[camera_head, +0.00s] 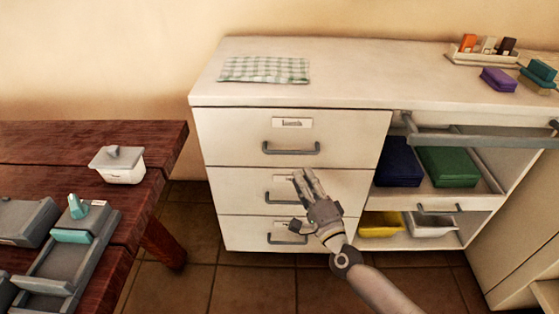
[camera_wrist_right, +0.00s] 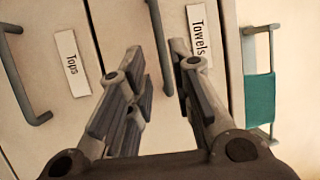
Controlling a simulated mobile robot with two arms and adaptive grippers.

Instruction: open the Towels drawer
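The white cabinet has a stack of three closed drawers in the head view. The label "Towels" (camera_wrist_right: 199,35) is readable in the right wrist view, with a grey bar handle (camera_wrist_right: 160,50) beside it. This drawer appears to be the middle one (camera_head: 230,190) in the head view, where its label is too small to read. My right gripper (camera_head: 303,182) is in front of that drawer and partly covers its handle (camera_head: 275,201). In the wrist view its fingers (camera_wrist_right: 158,65) are open, one on each side of the handle bar, with gaps. My left gripper is not in view.
A dark wooden table (camera_head: 150,135) stands at left. A checked cloth (camera_head: 265,69) lies on the cabinet top.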

